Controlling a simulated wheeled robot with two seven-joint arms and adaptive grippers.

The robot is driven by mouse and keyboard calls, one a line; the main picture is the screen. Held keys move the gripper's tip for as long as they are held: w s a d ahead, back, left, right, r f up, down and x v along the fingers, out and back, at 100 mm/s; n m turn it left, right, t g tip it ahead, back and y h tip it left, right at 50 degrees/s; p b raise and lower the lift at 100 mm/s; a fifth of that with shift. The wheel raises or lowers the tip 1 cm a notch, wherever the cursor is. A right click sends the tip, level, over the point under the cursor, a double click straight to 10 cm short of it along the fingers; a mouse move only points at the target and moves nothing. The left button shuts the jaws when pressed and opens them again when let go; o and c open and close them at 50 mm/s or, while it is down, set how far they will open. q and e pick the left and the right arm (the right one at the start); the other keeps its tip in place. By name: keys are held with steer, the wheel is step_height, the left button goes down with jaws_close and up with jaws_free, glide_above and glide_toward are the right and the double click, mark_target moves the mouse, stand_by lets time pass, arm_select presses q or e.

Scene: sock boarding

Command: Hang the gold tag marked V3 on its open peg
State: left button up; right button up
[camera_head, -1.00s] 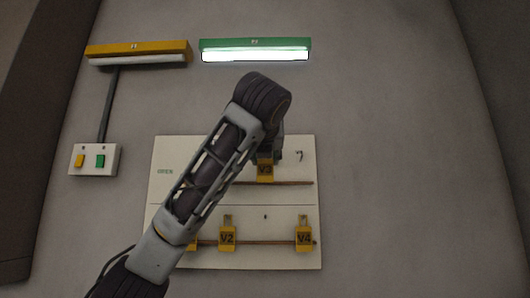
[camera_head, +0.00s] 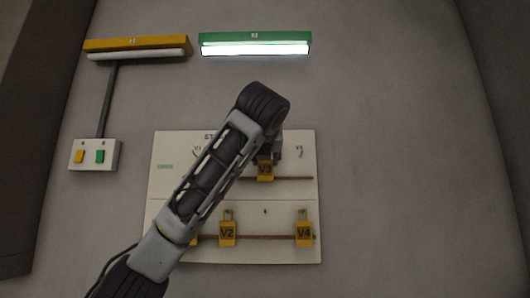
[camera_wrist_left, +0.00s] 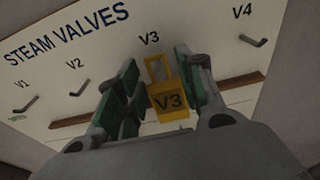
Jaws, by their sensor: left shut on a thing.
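My left gripper (camera_wrist_left: 170,88) is shut on the gold V3 tag (camera_wrist_left: 171,103), which sits between its green pads with its upper loop (camera_wrist_left: 158,66) showing. In the head view the V3 tag (camera_head: 265,171) is in front of the upper half of the white board (camera_head: 300,195), below my wrist. The printed V3 label (camera_wrist_left: 149,39) is just above the tag loop in the wrist view. The V3 peg is hidden behind tag and fingers, so I cannot tell whether the loop is around it. My right gripper is not in view.
Bare pegs show at V1 (camera_wrist_left: 27,105), V2 (camera_wrist_left: 78,90) and V4 (camera_wrist_left: 255,42). Gold tags V2 (camera_head: 227,233) and V4 (camera_head: 304,233) hang on the lower row. Another gold tag (camera_head: 193,240) is partly behind my arm. A switch box (camera_head: 95,155) is at the left; the green lamp (camera_head: 255,47) is lit.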

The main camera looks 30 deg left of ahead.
arm_select(q)
steer(key=shift+w+a+f, duration=0.15)
steer(key=shift+w+f, duration=0.05)
stand_by(0.3)
stand_by(0.4)
steer(key=o, duration=0.8)
steer(key=shift+v, duration=6)
